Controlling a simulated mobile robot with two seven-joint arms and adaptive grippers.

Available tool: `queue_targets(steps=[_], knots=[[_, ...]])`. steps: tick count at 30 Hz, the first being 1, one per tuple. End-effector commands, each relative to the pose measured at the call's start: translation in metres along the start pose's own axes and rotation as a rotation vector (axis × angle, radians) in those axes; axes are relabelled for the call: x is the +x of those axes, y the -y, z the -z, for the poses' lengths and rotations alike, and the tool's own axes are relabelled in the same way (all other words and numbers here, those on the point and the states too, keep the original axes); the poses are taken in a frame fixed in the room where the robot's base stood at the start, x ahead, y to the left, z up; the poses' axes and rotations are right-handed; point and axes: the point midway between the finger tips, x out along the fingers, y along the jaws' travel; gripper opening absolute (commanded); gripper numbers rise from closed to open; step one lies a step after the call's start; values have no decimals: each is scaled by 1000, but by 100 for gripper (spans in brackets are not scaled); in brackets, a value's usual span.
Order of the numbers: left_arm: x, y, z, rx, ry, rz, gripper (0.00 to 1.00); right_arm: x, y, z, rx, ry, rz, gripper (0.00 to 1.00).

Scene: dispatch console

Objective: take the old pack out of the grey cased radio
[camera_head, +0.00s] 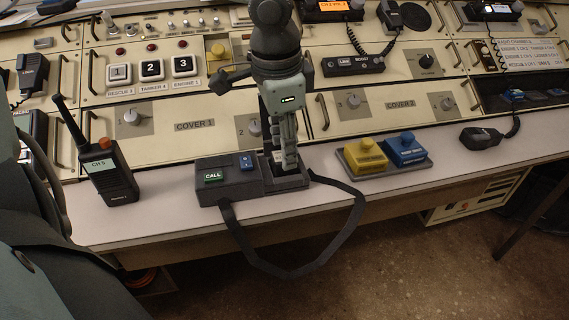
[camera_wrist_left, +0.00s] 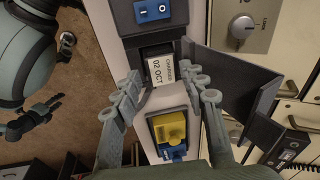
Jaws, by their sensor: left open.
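The grey cased radio (camera_head: 228,187) lies on the desk ledge with its strap (camera_head: 262,262) hanging over the front edge. It has a green CALL button and a blue switch. In the left wrist view its bay is uncovered, and a dark flap (camera_wrist_left: 232,82) stands open at the right. The old pack (camera_wrist_left: 162,70), with a white label reading CHARGED 02 OCT, sits in the bay. My left gripper (camera_head: 285,163) is over the radio's right end. In the left wrist view its open fingers (camera_wrist_left: 163,100) are to either side, just short of the pack, apart from it.
A grey tray (camera_head: 347,166) with a yellow block (camera_head: 366,158) and a blue block (camera_head: 405,150) is right of the radio. A handheld radio (camera_head: 108,172) stands at left. The console panel rises behind. Desk space at right is clear, except for a handset (camera_head: 479,137).

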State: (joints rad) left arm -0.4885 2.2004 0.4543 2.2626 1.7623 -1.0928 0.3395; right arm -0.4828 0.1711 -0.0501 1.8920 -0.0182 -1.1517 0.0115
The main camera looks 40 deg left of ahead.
Motion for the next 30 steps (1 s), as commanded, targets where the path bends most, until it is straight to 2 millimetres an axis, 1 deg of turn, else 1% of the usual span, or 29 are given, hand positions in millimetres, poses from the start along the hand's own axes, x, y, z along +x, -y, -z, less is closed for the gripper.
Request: queue_targets(steps=[1, 4, 7, 12, 14, 22, 23, 30], knots=[[10, -1, -1, 0, 2, -3, 42, -1, 0, 1, -1, -2, -2, 40], [20, 0, -1, -1, 1, -1, 42, -6, -1, 2, -1, -3, -4, 40], [24, 0, 0, 0, -1, -1, 42, -8, -2, 3, -1, -5, -5, 40], [24, 0, 0, -1, -2, 0, 42, -9, -2, 4, -1, -6, -5, 40], [23, 0, 0, -1, -2, 0, 37, -9, -2, 4, -1, -6, -5, 40], [23, 0, 0, -1, -1, 0, 3, -8, -2, 4, -1, -6, -5, 40], [23, 0, 0, -1, -2, 1, 2, -8, -2, 4, -1, -5, -5, 40], [22, 1, 0, -1, -2, 1, 2, -8, -2, 3, -1, -3, -5, 40]])
